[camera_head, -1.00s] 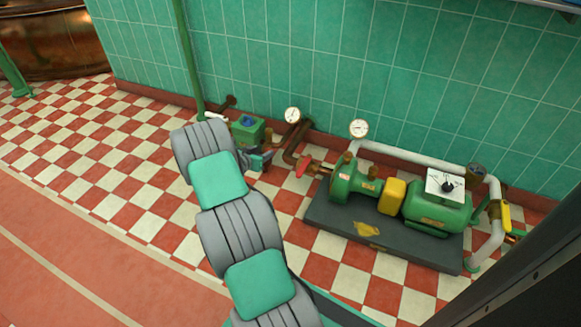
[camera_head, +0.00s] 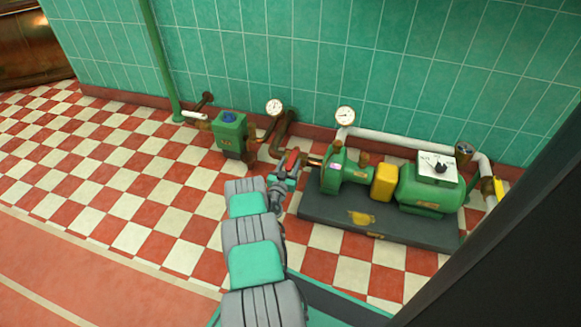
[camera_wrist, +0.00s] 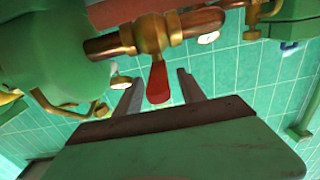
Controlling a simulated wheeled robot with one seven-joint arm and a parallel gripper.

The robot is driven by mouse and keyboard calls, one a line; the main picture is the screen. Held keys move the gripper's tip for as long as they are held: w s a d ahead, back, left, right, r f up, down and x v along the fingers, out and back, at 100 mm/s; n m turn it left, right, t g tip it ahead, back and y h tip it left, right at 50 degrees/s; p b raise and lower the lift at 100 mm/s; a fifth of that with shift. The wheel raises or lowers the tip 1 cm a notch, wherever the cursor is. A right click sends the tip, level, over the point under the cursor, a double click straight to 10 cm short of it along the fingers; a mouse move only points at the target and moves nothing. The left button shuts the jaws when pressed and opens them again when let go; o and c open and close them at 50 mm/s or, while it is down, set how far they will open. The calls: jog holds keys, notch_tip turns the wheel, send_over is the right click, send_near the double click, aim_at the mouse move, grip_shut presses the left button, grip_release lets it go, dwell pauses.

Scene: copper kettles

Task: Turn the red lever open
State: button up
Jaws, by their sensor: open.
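The red lever (camera_wrist: 158,83) hangs from a brass valve (camera_wrist: 150,34) on a copper pipe in the wrist view. In the head view the lever (camera_head: 292,160) shows just left of the green pump (camera_head: 345,172), beside the end of my arm. My gripper (camera_wrist: 160,88) is open, with one finger on each side of the lever in the wrist view. I cannot tell whether the fingers reach around the lever or are still short of it. In the head view my gripper (camera_head: 285,180) is small and partly merges with the lever.
The pump stands on a dark base plate (camera_head: 400,240) on the checkered floor. A green box with a blue knob (camera_head: 229,117) stands to the left. Pressure gauges (camera_head: 345,115) and a white pipe (camera_head: 390,140) run along the tiled wall. The floor at left is clear.

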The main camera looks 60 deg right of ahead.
jog(key=shift+d+r, duration=0.1)
jog(key=shift+d, duration=0.15)
grip_shut()
dwell(0.3)
dwell(0.9)
